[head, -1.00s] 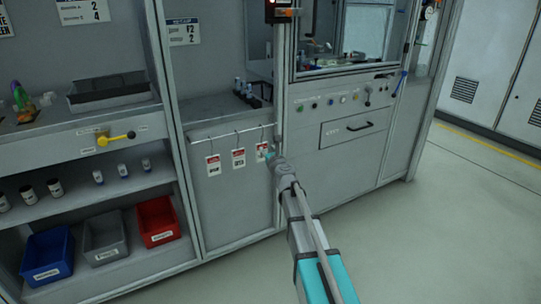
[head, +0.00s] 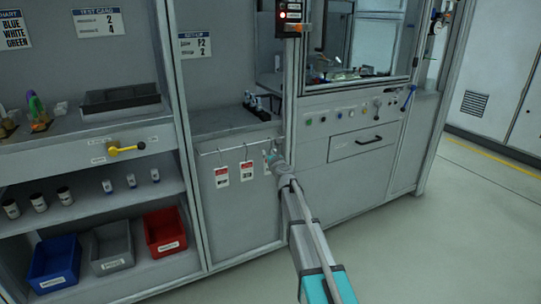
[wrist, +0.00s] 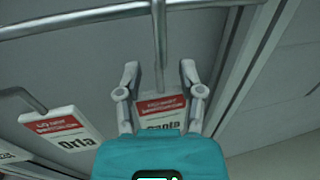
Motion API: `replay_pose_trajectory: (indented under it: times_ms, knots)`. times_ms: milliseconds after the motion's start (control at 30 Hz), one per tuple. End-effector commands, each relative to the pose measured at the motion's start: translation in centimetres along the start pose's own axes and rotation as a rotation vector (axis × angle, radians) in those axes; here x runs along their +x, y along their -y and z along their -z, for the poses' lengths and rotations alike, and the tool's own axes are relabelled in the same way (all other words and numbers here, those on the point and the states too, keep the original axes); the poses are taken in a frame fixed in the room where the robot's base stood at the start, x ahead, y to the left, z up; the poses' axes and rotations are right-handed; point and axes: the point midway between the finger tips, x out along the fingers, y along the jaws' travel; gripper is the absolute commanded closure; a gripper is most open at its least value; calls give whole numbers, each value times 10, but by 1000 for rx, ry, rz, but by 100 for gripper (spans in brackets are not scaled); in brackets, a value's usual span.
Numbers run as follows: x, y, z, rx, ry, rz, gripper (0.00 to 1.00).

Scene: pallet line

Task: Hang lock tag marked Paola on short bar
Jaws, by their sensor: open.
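Three white tags with red headers hang on hooks from a thin horizontal bar (head: 225,149) on a grey panel: a left tag (head: 222,178), a middle tag (head: 248,171) and a right tag, mostly hidden behind my gripper (head: 270,156) in the head view. In the wrist view, my gripper (wrist: 160,76) is open, its two fingers on either side of the right tag (wrist: 162,106). That tag's name is partly covered and seems to end in "anta". The tag beside it (wrist: 62,127) seems to read "Orla". I see no name Paola.
A shelf unit on the left holds blue (head: 53,264), grey (head: 111,248) and red (head: 165,232) bins. A yellow handle (head: 126,148) sticks out above them. A control panel with buttons and a drawer (head: 364,140) is to the right. The floor at right is clear.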

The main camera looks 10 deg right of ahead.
Motion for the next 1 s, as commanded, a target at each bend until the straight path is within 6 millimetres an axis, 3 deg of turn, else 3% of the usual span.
replay_pose_trajectory:
  times_ms: [100,367,600,633,1000]
  knots:
    - [0,0,0,0,0,0,52]
    - [0,0,0,0,0,0,100]
    - [0,0,0,0,0,0,97]
    - [0,0,0,0,0,0,100]
    - [0,1,0,0,0,1,100]
